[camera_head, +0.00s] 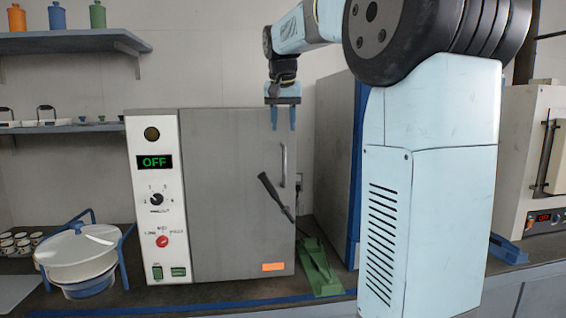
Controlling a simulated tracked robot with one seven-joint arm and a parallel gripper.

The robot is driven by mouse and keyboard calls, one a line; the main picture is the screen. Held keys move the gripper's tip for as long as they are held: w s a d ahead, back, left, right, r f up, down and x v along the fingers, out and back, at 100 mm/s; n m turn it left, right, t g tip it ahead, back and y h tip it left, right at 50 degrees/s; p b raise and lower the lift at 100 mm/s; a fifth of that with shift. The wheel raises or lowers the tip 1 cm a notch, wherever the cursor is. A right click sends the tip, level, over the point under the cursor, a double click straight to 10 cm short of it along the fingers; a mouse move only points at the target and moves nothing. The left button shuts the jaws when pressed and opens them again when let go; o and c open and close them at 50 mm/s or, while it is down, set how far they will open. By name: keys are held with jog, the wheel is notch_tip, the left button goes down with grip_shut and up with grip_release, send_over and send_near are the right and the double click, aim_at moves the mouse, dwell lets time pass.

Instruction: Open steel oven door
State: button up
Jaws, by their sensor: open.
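The steel oven (153,258) stands on the counter, with a white control panel on its left and a display reading OFF. Its grey steel door (225,190) looks shut. A vertical metal handle (284,165) is near the door's right edge. A black lever (268,190) slants across the door below and left of the handle. My gripper (282,118) points down in front of the door's upper right corner, with its two blue fingers apart and nothing between them. In the picture it is just above the handle; the depth gap between them is hard to tell.
A green stand (319,268) sits right of the oven. A dark cabinet with a blue edge (335,150) is behind my arm. A white pot in a blue frame (80,252) is at left. Shelves (70,42) hold colored jars. A second oven (535,150) is at far right.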

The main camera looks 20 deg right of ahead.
aim_at(284, 160)
jog(key=x, duration=1.4)
jog(key=shift+r, duration=0.1)
grip_shut()
dwell(0.4)
